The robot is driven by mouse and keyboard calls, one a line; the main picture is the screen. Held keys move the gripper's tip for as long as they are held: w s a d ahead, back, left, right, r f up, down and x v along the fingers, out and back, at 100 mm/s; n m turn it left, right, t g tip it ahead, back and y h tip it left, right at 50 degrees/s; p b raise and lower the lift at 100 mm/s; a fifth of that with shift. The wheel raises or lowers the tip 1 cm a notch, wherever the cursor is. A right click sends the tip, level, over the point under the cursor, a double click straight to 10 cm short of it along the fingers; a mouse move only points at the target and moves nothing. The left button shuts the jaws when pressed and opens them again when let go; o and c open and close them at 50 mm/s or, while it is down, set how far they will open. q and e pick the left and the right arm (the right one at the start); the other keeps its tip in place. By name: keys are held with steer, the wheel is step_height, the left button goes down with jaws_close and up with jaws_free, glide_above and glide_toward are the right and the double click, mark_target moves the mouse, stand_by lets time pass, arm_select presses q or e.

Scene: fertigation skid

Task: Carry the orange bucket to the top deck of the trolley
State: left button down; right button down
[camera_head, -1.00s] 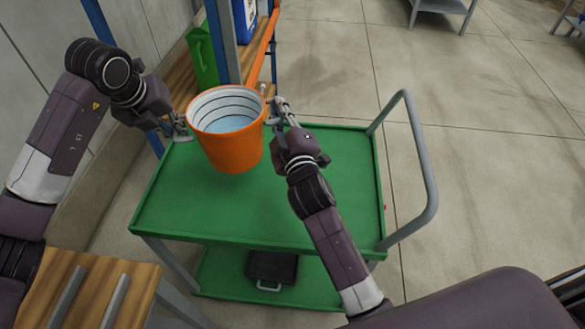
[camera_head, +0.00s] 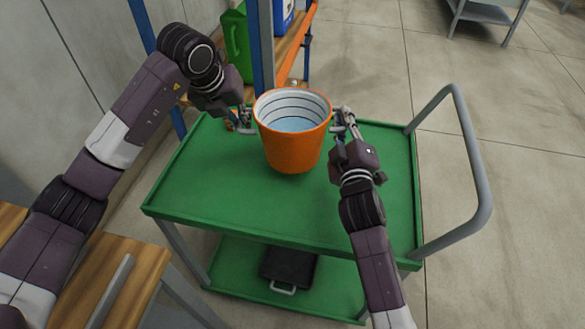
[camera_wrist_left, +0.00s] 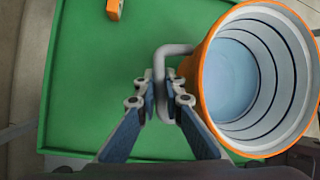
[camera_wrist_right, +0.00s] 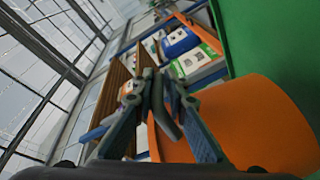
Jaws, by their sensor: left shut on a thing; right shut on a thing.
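The orange bucket (camera_head: 292,147) is upright with pale blue liquid inside and dark rings on its white inner wall. It is over the far middle of the green top deck (camera_head: 215,195) of the trolley; I cannot tell whether its base touches the deck. My left gripper (camera_head: 247,122) is shut on the grey side handle, seen clearly in the left wrist view (camera_wrist_left: 165,88). My right gripper (camera_head: 340,118) is shut on the opposite handle. In the right wrist view the bucket's orange wall (camera_wrist_right: 255,125) is beside the fingers.
A small orange item (camera_wrist_left: 113,8) lies on the deck left of the bucket. A black case (camera_head: 287,266) is on the lower deck. The trolley's grey push handle (camera_head: 475,165) rises at right. A shelf with a green container (camera_head: 236,45) stands behind. A wooden bench (camera_head: 110,275) is at front left.

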steer(key=shift+r, duration=0.1)
stand_by(0.3)
